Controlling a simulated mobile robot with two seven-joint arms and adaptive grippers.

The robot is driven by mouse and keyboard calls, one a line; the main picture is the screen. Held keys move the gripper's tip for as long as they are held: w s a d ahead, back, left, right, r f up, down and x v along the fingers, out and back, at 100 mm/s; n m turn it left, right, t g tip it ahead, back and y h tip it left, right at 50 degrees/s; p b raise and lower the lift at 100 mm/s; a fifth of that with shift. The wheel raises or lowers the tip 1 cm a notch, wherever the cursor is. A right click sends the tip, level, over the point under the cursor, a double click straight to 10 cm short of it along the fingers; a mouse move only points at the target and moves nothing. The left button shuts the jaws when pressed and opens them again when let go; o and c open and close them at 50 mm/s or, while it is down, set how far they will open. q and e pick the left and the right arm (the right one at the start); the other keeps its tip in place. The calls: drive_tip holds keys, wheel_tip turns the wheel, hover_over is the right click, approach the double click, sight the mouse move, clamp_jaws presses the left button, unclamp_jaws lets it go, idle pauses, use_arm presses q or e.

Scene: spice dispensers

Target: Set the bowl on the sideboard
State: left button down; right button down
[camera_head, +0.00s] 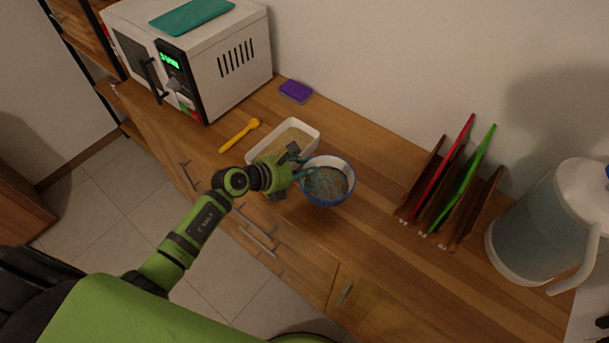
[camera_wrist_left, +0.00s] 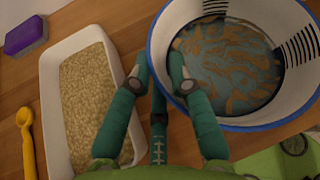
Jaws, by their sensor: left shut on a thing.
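The bowl (camera_head: 328,188) is white inside with a blue rim and a blue-and-brown patterned bottom. In the head view it is at the middle of the wooden sideboard (camera_head: 370,240), near its front edge; I cannot tell if it touches the surface. My left gripper (camera_head: 298,168) is shut on the near left wall of the bowl. In the left wrist view the bowl (camera_wrist_left: 235,60) fills the upper right, and the fingers of the left gripper (camera_wrist_left: 162,82) meet its rim. My right gripper is not in view.
A white tray of grain (camera_head: 284,142) stands just left of the bowl, with a yellow spoon (camera_head: 239,135) and purple sponge (camera_head: 296,90) nearby. A microwave (camera_head: 215,60) is at the left. A rack with boards (camera_head: 450,190) and a jug (camera_head: 545,225) stand right. Sideboard space between bowl and rack is clear.

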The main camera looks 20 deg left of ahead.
use_arm(q)
drive_tip(key=shift+f+b, duration=0.3)
drive_tip(key=shift+f, duration=1.65)
drive_tip(key=shift+f, duration=0.2)
drive_tip(key=c, duration=1.1)
unclamp_jaws()
drive_tip(key=shift+c, duration=0.2)
